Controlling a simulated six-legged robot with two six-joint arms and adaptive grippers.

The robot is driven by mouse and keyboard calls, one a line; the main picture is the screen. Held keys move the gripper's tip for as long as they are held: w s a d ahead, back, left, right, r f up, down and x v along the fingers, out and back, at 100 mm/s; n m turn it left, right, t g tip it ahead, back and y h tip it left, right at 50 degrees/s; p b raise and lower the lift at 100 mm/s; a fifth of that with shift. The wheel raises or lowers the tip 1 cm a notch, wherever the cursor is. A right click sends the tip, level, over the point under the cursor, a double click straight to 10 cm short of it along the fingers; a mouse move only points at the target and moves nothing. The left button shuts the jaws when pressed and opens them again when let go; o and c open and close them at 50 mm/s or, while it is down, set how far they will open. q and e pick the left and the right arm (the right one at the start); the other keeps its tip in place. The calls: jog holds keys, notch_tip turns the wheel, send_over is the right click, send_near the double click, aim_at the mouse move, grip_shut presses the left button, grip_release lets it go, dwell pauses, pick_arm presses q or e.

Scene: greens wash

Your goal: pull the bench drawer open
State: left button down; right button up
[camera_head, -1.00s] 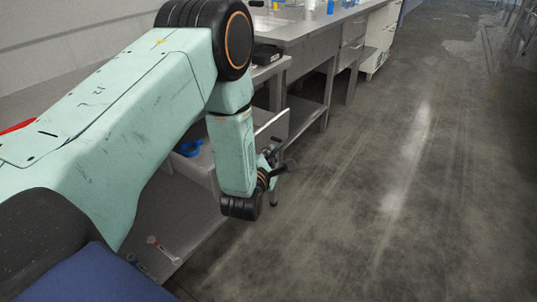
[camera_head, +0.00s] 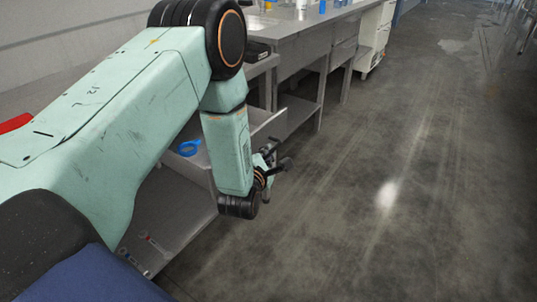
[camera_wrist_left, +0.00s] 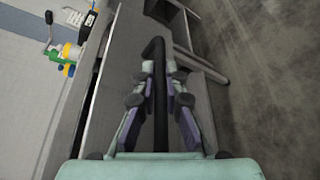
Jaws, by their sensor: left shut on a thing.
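The bench drawer (camera_head: 265,129) stands out from the bench, with its pale inside partly in view behind my arm. A blue ring-shaped thing (camera_head: 189,148) shows within it. My left gripper (camera_head: 281,163) is at the outer side of the drawer front, low beside the aisle. In the left wrist view the two fingers (camera_wrist_left: 160,88) are closed around a dark bar handle (camera_wrist_left: 157,50), which runs along the grey drawer front (camera_wrist_left: 122,62). My forearm hides much of the drawer in the head view. My right gripper is in neither view.
The grey bench (camera_head: 300,42) runs on to the back, with bottles on top. A lower shelf (camera_head: 178,225) holds small red-ended things. A tap-like fitting (camera_wrist_left: 66,55) shows at left in the wrist view. The concrete floor (camera_head: 400,170) to the right is clear.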

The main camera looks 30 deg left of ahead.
pick_arm(q)
jog(key=shift+w+a+r, duration=0.1)
jog(key=shift+r, duration=0.05)
jog(key=c, duration=1.4)
grip_release()
jog(key=v, duration=1.2)
